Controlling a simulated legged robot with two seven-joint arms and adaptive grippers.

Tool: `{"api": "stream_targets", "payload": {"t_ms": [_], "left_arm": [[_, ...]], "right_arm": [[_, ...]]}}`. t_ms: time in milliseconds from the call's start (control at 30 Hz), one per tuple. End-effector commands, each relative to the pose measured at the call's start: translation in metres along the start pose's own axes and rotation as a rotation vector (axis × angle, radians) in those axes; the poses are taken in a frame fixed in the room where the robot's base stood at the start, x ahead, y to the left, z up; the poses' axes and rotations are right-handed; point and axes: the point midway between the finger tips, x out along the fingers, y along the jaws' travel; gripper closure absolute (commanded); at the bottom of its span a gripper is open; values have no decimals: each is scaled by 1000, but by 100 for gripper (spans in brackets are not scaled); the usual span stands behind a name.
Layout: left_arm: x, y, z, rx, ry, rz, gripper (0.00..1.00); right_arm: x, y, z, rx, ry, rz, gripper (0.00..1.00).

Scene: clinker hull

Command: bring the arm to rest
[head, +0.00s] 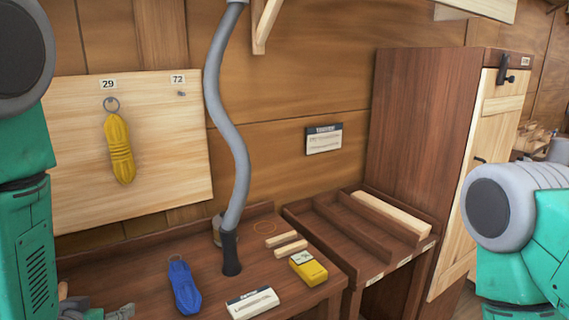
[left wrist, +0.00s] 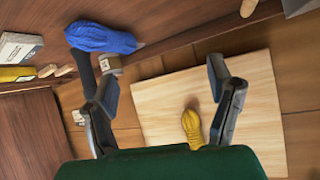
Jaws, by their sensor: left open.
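My left gripper (head: 96,311) shows only in part at the bottom left of the head view, low by the bench's left end. In the left wrist view its two fingers (left wrist: 155,82) stand wide apart with nothing between them. My left arm hangs down the left edge of the head view. A large part of my right arm shows at the right edge; its gripper is out of the frame. A blue cord bundle (head: 184,287) lies on the bench, apart from the left gripper. A yellow cord bundle (head: 118,148) hangs by a ring on the pale board (head: 170,150).
The dark bench (head: 140,280) also bears a yellow box (head: 308,267), a white labelled box (head: 252,303) and two wood strips (head: 290,248). A grey hose (head: 236,140) rises from it. A slotted wooden tray (head: 335,245) and a tall cabinet (head: 415,140) stand right.

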Motion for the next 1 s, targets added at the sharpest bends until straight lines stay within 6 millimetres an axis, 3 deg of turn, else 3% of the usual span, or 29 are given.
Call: {"api": "stream_targets", "payload": {"t_ms": [33, 200, 400, 600, 633, 800, 1000], "left_arm": [[2, 2, 40, 11, -100, 9, 25], [-15, 6, 165, 58, -433, 55, 25], [-59, 8, 270, 97, -735, 107, 25], [-110, 9, 341, 120, -972, 157, 25], [-110, 10, 348, 126, -984, 163, 25], [-77, 19, 370, 161, -944, 175, 25], [-54, 26, 390, 193, -918, 188, 25]], "right_arm": [[0, 0, 0, 0, 0, 0, 60], [0, 0, 0, 0, 1, 0, 60], [0, 0, 0, 0, 1, 0, 60], [0, 0, 0, 0, 0, 0, 60], [5, 0, 0, 0, 0, 0, 60], [46, 0, 3, 0, -1, 0, 60], [78, -1, 4, 0, 0, 0, 60]]}}
